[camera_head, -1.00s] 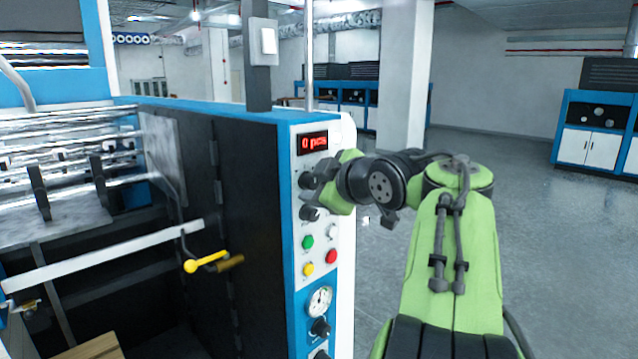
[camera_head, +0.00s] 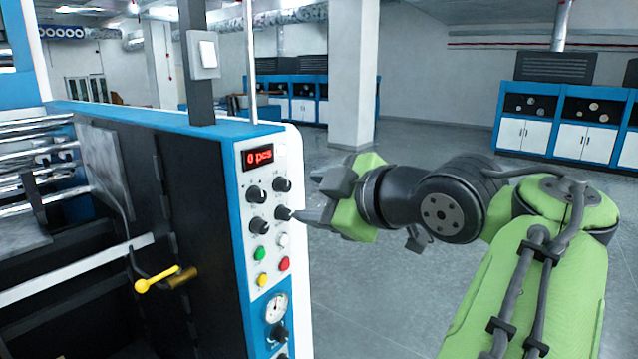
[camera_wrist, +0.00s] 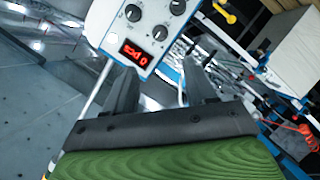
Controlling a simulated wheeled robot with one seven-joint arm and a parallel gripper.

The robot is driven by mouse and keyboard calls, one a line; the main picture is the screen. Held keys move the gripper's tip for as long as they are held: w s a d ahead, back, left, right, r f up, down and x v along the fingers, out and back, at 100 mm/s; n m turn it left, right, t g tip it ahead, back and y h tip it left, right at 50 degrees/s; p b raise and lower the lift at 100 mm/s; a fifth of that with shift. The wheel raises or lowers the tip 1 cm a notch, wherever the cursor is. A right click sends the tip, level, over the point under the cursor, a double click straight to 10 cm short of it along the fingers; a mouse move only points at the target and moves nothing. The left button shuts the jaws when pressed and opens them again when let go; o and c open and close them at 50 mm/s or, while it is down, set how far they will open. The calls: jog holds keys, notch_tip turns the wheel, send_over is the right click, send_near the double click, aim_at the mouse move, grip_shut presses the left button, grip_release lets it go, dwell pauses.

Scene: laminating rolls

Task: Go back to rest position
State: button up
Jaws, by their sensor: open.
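My gripper (camera_head: 318,198) is in front of the control panel's right edge in the head view, with its fingers pointing left toward the black knobs (camera_head: 257,192). In the wrist view my gripper (camera_wrist: 163,82) has its two dark fingers apart with nothing between them. Below the knobs are green, white, yellow and red buttons and a round gauge (camera_head: 277,308). I cannot tell whether a fingertip touches a knob.
The laminating machine (camera_head: 190,125) fills the left side, with a yellow-handled lever (camera_head: 160,279) on its dark side. A pillar (camera_head: 354,75) and blue-and-white cabinets (camera_head: 558,122) stand farther back. Open grey floor (camera_head: 375,300) lies right of the panel.

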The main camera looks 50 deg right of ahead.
jog(key=shift+s, duration=0.1)
dwell(0.3)
jog(key=w+a+f+m+g+y, duration=0.1)
jog(key=w+a+f+m+y, duration=0.15)
jog(key=a+f, duration=0.35)
jog(key=w+a+f+m+g+y, duration=0.1)
jog(key=w+a+f+y, duration=0.2)
jog(key=a, duration=0.5)
jog(key=s+a+f+m+g, duration=0.1)
jog(key=s+a+f+g, duration=0.1)
jog(key=f, duration=0.3)
jog(key=s+a+f+m+g+h, duration=0.1)
jog(key=s+a+f+g, duration=0.1)
jog(key=s+f, duration=0.3)
jog(key=s+a+f+m+g+h, duration=0.1)
jog(key=s+a+f+g, duration=0.1)
jog(key=f, duration=0.5)
jog(key=s+a, duration=0.1)
jog(key=a, duration=0.1)
jog(key=shift+s+a+f, duration=0.2)
jog(key=shift+s+a, duration=0.15)
jog(key=shift+m, duration=0.25)
